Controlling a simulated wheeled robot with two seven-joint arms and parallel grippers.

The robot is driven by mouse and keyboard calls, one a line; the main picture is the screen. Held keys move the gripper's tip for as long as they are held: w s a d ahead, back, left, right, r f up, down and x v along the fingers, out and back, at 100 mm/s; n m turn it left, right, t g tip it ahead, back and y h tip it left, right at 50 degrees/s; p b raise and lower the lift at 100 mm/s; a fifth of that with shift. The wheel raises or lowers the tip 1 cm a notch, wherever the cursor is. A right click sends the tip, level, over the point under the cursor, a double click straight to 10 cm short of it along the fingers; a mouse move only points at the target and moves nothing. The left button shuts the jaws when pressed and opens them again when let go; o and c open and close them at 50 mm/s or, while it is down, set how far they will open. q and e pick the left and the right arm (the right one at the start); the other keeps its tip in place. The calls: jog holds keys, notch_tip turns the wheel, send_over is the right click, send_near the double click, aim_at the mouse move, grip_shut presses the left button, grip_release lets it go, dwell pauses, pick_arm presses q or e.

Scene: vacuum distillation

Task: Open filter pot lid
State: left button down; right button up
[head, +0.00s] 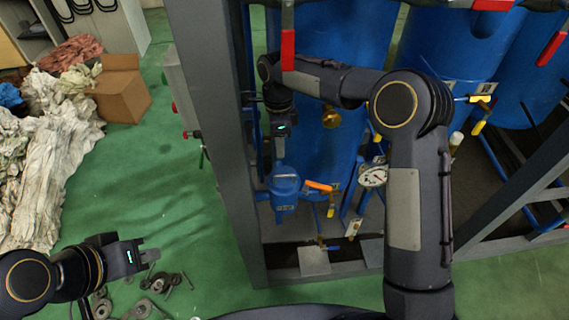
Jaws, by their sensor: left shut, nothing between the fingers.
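The small blue filter pot (285,192) is low inside the grey frame, in front of a large blue tank. Its lid (285,171) appears to be on top of it. My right gripper (279,158) points down just above the lid; I cannot tell whether the fingers touch it or how far apart they are. My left gripper (154,255) is shut and empty over the green floor at the lower left, well away from the pot.
A grey post (215,130) stands left of the pot. An orange-handled valve (319,186) and a pressure gauge (373,175) are close on its right. A cardboard box (120,92), cloth heaps (50,150) and loose metal parts (160,284) lie on the left floor.

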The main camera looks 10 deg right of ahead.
jog(key=p, duration=0.1)
send_over(280, 181)
jog(key=shift+g, duration=0.3)
notch_tip(280, 181, down, 8)
jog(key=shift+r, duration=0.1)
jog(key=shift+c, duration=0.3)
grip_shut()
